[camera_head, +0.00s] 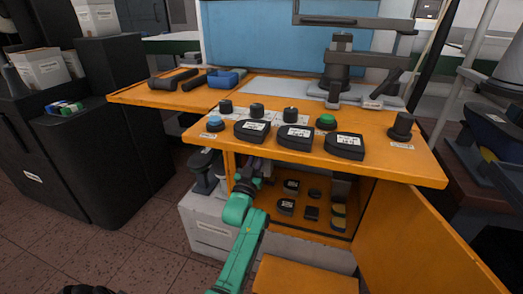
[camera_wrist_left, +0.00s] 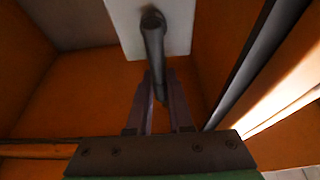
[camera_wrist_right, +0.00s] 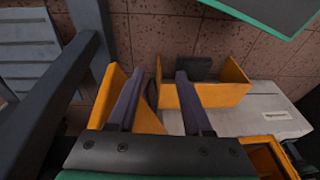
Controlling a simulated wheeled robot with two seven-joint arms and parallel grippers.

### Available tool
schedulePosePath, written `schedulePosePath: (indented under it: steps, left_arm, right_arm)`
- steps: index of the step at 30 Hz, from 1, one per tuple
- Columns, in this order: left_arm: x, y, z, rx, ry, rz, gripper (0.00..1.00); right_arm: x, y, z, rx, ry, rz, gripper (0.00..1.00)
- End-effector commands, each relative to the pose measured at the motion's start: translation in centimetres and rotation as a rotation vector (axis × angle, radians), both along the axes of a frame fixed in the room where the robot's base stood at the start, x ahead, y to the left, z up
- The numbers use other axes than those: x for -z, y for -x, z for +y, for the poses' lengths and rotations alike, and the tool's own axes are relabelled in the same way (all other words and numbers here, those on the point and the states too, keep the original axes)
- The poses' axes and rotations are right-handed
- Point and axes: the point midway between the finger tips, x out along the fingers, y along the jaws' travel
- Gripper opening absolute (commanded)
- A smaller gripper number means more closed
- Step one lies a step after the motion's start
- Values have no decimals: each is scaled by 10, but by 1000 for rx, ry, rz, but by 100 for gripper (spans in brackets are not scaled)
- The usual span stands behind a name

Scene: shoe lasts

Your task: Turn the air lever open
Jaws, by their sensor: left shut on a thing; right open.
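The air lever (camera_wrist_left: 153,50) is a dark rounded bar on a white plate (camera_wrist_left: 180,28) in the left wrist view. Its pivot end is at the top and the bar runs down toward my wrist. My left gripper (camera_wrist_left: 161,82) is shut on the bar, one finger on each side of it. In the head view my left gripper (camera_head: 247,182) is under the orange bench top, at the left of the open compartment; the lever cannot be made out there. My right gripper (camera_wrist_right: 168,80) is open and empty, above an orange drawer and the floor.
The orange bench (camera_head: 400,160) carries several dark pads, knobs and a green button. Small dark parts lie on the shelf below. An open orange door (camera_head: 420,245) stands at the right. Orange walls close in around my left gripper. A grey-white box (camera_wrist_right: 270,110) sits beside the drawer (camera_wrist_right: 215,98).

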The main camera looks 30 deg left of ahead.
Motion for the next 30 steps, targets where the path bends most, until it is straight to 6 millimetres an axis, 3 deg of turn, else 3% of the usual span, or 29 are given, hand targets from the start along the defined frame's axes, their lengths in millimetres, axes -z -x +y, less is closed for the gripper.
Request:
schedulePosePath:
  steps: [16, 17, 19, 30]
  left_arm:
    - [2, 0, 2, 1, 33, -4, 0]
    - [2, 0, 2, 1, 33, -4, 23]
    - [2, 0, 2, 0, 32, -4, 49]
    - [2, 3, 1, 1, 30, -5, 49]
  right_arm:
    - [-5, 4, -5, 6, 13, 26, 50]
    - [-5, 4, -5, 6, 13, 26, 50]
    - [-5, 4, -5, 6, 13, 26, 50]
    - [-6, 5, -5, 6, 14, 27, 50]
